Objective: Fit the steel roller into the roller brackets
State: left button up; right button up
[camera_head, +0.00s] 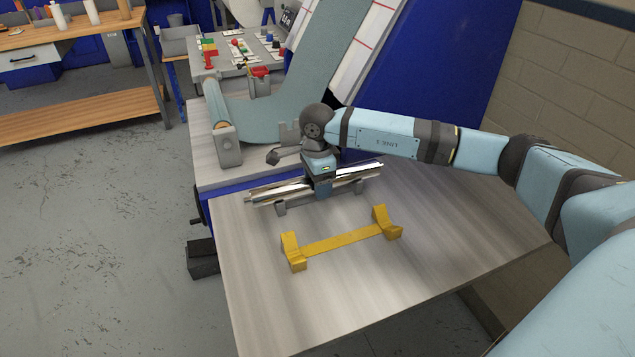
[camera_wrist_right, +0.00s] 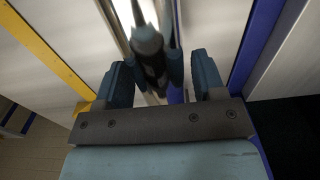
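The steel roller (camera_head: 272,193) is a long shiny bar lying crosswise over the grey table, near its far edge. Two small grey supports (camera_head: 281,208) show just below it; I cannot tell whether it rests on them. A yellow cradle (camera_head: 342,241) with two raised ends stands empty nearer me. My right gripper (camera_head: 320,190) points down over the roller's middle. In the right wrist view, its fingers (camera_wrist_right: 163,75) stand apart on either side of the mirror-like roller (camera_wrist_right: 122,22), with a gap showing at the right finger. My left gripper is out of view.
A machine end with a grey-green sloping band (camera_head: 302,75) and a grey block with an orange top (camera_head: 228,148) stands behind the table. A board with coloured parts (camera_head: 240,47) is at the back. The table's front right (camera_head: 440,240) is clear.

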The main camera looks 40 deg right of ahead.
jog(key=c, duration=0.9)
jog(key=shift+r, duration=0.1)
jog(key=shift+c, duration=0.2)
